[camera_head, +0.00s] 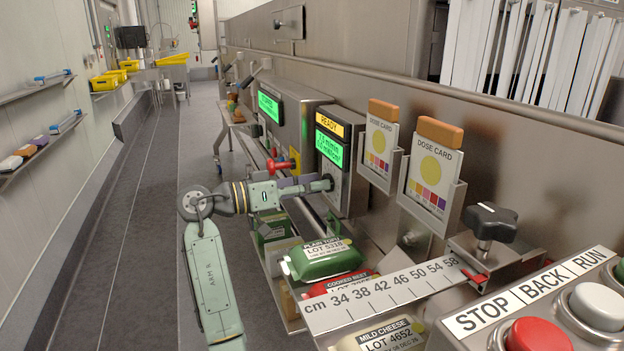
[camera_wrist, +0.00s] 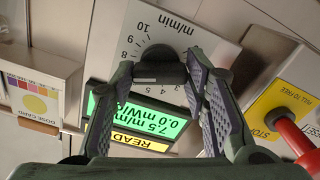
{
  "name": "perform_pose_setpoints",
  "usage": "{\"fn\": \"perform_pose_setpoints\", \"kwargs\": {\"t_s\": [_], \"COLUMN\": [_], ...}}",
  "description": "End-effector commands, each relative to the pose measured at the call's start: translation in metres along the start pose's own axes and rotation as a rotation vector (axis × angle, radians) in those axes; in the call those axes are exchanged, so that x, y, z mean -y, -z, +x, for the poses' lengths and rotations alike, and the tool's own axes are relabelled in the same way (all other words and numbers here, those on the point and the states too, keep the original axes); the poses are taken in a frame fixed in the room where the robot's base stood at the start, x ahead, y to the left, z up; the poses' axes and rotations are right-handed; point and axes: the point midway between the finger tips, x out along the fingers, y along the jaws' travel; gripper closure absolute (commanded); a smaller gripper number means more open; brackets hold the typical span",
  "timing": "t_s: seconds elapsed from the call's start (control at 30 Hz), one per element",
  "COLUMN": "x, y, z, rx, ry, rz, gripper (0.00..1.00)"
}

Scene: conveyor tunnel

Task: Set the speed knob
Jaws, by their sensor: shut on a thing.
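The speed knob (camera_wrist: 160,66) is dark and round, on a pale dial plate (camera_wrist: 165,25) marked m/min with numbers up to 10. In the wrist view, my gripper (camera_wrist: 161,75) has one finger on each side of the knob and is shut on it. A green display (camera_wrist: 140,118) beside the dial appears upside down there and reads 7.5 m/min and 0.0 mW/cm². A yellow READY label (camera_wrist: 138,142) adjoins it. In the head view, my gripper (camera_head: 306,185) reaches the panel below the same green display (camera_head: 329,147); the knob is mostly hidden there.
A red handle (camera_wrist: 297,135) with a yellow plate (camera_wrist: 278,108) is close to my gripper's right in the wrist view. Dose cards (camera_head: 430,178) stand right of the display. Packs (camera_head: 321,257), a cm ruler (camera_head: 385,293) and a red button (camera_head: 538,336) lie nearer.

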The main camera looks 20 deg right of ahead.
Motion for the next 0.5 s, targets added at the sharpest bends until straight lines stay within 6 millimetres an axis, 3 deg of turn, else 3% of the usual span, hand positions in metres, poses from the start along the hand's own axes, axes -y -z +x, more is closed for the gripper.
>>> {"fn": "perform_pose_setpoints", "kwargs": {"t_s": [0.5], "x": [-0.0001], "y": [0.0013], "z": [-0.0004], "rx": [-0.002], "ry": [0.001], "rz": [-0.232], "gripper": [0.86]}}
